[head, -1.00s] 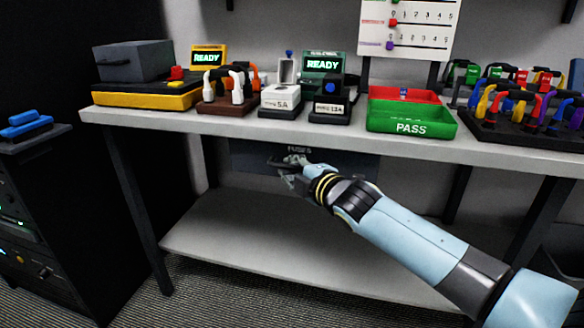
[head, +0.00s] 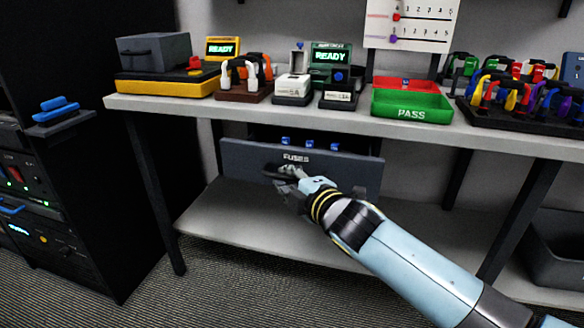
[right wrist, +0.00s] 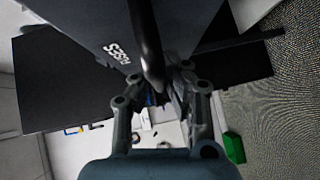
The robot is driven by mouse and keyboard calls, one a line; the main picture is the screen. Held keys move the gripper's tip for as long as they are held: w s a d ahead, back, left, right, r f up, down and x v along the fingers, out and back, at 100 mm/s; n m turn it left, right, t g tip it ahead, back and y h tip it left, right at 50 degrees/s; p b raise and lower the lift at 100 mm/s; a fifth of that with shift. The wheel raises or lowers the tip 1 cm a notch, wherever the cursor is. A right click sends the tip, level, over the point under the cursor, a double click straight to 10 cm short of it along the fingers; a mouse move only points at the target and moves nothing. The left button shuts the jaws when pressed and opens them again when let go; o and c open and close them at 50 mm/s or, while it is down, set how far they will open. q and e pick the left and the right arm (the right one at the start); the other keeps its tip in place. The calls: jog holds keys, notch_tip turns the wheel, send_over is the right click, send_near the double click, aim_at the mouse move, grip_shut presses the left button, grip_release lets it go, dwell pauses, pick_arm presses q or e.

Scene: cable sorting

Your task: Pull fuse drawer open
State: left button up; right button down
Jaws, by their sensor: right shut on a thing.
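The fuse drawer (head: 340,171) is a dark grey front marked "FUSES" under the workbench. It stands out from the bench, partly open, and several blue fuses (head: 310,144) show behind its top edge. My right gripper (head: 284,174) is at the drawer's dark handle (head: 271,171) and is shut on it. In the right wrist view the dark handle bar (right wrist: 148,45) runs down between the fingers (right wrist: 165,95), beside the drawer front (right wrist: 95,25) and its lettering. My left gripper is in neither view.
The workbench (head: 290,110) above carries a green PASS tray (head: 411,106), a red tray (head: 404,83), fuse testers and racks of coloured cables. A lower shelf (head: 230,225) lies below the drawer. A black cabinet (head: 60,200) stands at left and a dark bin (head: 555,245) at right.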

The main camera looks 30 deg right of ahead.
jog(key=shift+s+a+r, duration=0.1)
jog(key=shift+s+a, duration=0.7)
jog(key=shift+a, duration=0.15)
jog(key=shift+s+a+r, duration=0.1)
jog(key=shift+s+a, duration=0.65)
jog(key=shift+a, duration=0.2)
jog(key=c, duration=1.4)
grip_release()
jog(key=shift+f, duration=0.1)
jog(key=s, duration=0.4)
jog(key=s+r, duration=0.1)
jog(key=s, duration=0.7)
jog(key=shift+a+r, duration=0.35)
